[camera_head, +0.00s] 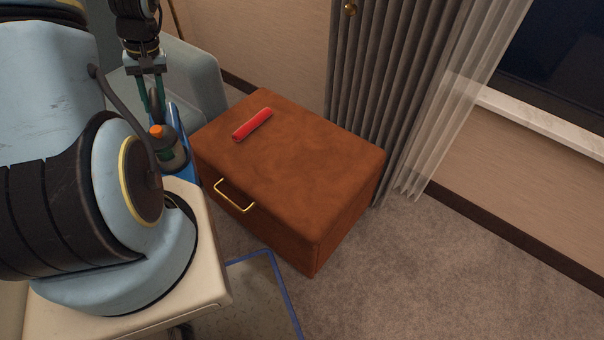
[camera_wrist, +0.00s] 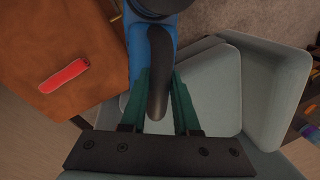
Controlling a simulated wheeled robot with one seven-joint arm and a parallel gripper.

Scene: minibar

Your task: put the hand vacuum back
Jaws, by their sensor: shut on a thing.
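My gripper (camera_wrist: 162,85) is shut on the black handle of the blue hand vacuum (camera_wrist: 138,50) in the wrist view. The vacuum extends away between the green fingers; its dark far end is cut off at the top edge. In the head view my gripper (camera_head: 152,104) hangs at the upper left, with the vacuum (camera_head: 181,122) below it, left of the brown cabinet. My arm and body hide part of it there, and I cannot tell whether it touches anything.
The brown cabinet (camera_head: 300,160) has a brass handle (camera_head: 234,195) and a red bar-like object (camera_head: 252,124) on top. The rest of its top is clear. A grey-blue armchair (camera_head: 196,75) stands behind. Grey curtains (camera_head: 385,90) hang at the cabinet's right. Carpet (camera_head: 440,270) is open at right.

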